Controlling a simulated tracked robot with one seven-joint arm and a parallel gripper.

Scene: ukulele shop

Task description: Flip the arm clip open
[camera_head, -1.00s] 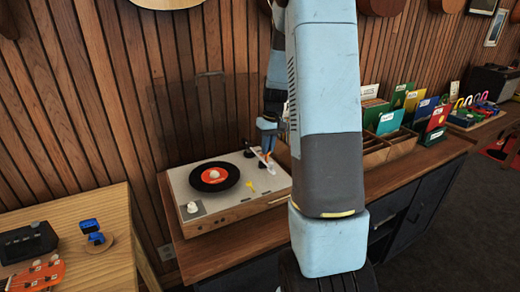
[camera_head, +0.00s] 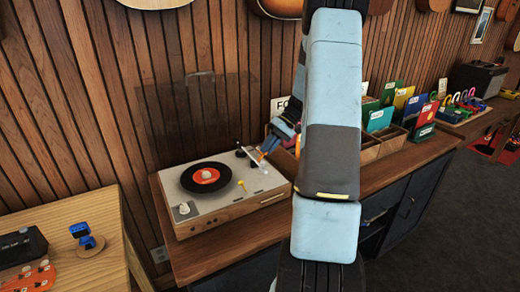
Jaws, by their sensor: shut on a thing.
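The turntable (camera_head: 250,205) sits on the wooden cabinet, with a black record (camera_head: 188,180) with a red label on it. Its pale tone arm (camera_head: 247,158) lies at the deck's back right. My gripper (camera_head: 263,152) is at the tone arm's right end, low over the deck's back right corner. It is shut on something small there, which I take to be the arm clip. The clip is too small and too covered by the fingers to make out, so I cannot tell its angle. A small yellow part (camera_head: 241,185) stands on the deck in front.
My own arm covers the middle of the view. A clear raised lid (camera_head: 185,110) stands behind the deck. Wooden bins of colourful packets (camera_head: 385,118) are to the right. A wooden table (camera_head: 100,200) with a blue clip-on device (camera_head: 84,233) is at the left.

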